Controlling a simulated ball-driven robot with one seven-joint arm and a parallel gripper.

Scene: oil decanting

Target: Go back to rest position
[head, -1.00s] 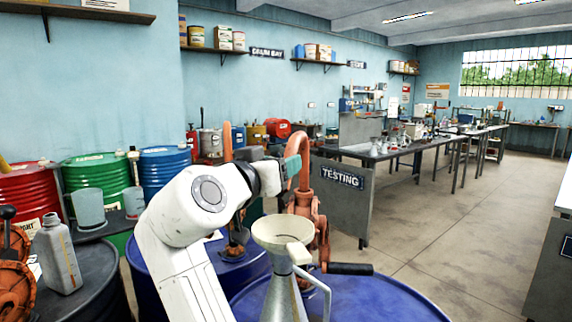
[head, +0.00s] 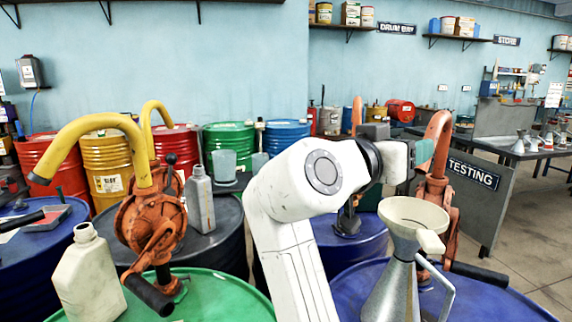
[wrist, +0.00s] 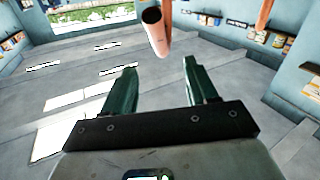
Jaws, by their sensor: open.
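My gripper (head: 412,155) is at the end of my white arm, in the right half of the head view, raised above the drums and close to an orange pump spout (head: 437,140). In the wrist view my gripper (wrist: 160,88) shows two dark green fingers spread wide apart with nothing between them. The open end of an orange pipe (wrist: 153,25) shows beyond the fingers.
A metal funnel jug (head: 400,250) stands on a blue drum (head: 490,305) below my gripper. To the left are a cream jug (head: 88,275), a grey bottle (head: 200,205) and an orange hand pump (head: 150,220) with a yellow spout. Open floor (head: 545,240) lies at the right.

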